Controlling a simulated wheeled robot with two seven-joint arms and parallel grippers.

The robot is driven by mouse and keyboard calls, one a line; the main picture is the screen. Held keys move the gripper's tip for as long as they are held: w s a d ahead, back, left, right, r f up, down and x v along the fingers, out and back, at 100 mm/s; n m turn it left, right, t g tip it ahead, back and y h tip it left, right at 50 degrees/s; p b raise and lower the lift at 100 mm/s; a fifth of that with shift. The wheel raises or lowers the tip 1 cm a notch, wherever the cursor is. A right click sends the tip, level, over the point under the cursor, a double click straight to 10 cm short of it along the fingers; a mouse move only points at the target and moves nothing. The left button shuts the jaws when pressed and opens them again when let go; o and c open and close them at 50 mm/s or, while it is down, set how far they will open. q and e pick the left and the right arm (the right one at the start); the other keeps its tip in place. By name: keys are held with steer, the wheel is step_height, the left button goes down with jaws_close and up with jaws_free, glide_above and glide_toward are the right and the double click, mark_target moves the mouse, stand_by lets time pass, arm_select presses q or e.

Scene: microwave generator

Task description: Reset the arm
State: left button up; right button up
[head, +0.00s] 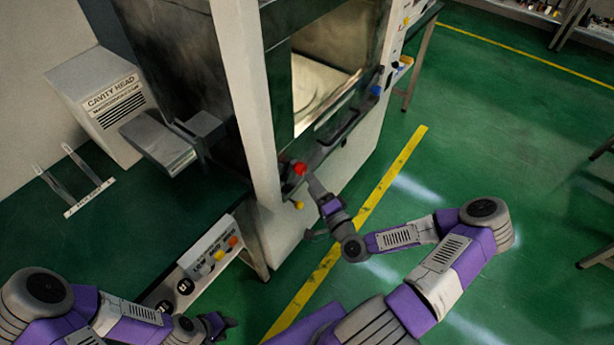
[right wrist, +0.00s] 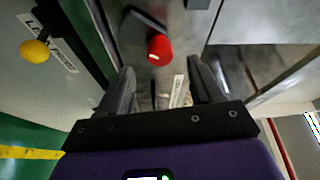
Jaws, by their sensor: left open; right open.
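My right arm reaches from the lower right to the machine's front in the head view. My right gripper (head: 310,182) is close to a red knob (head: 300,168) on the front frame of the machine. In the right wrist view the fingers of the right gripper (right wrist: 160,78) are apart, with nothing between them. The red knob (right wrist: 160,48) shows just beyond the fingertips, and I cannot tell whether they touch it. My left gripper (head: 222,322) is low at the left of the head view, open and away from the machine. Its fingers are small and dark there.
The tall machine (head: 255,110) has an open lit chamber (head: 320,75). A yellow knob (head: 299,205) sits below the red one. A cavity head box (head: 105,105), a small rack (head: 75,185) and a button panel (head: 205,265) stand left. Green floor (head: 480,120) is clear at right.

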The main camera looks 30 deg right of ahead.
steer(key=shift+s, duration=0.9)
steer(key=a+f+n+g+y, duration=0.5)
steer(key=a+f, duration=0.4)
steer(key=a, duration=0.2)
steer(key=s+a+f+n+g, duration=0.4)
steer(key=s+f+g, duration=0.2)
steer(key=s, duration=0.1)
steer(key=s+a+f+n+g, duration=0.4)
steer(key=s+f+g, duration=0.2)
steer(key=s+g, duration=0.1)
steer(key=shift+s+a+n+h, duration=0.15)
steer(key=shift+a+n+h, duration=0.15)
steer(key=shift+h, duration=0.1)
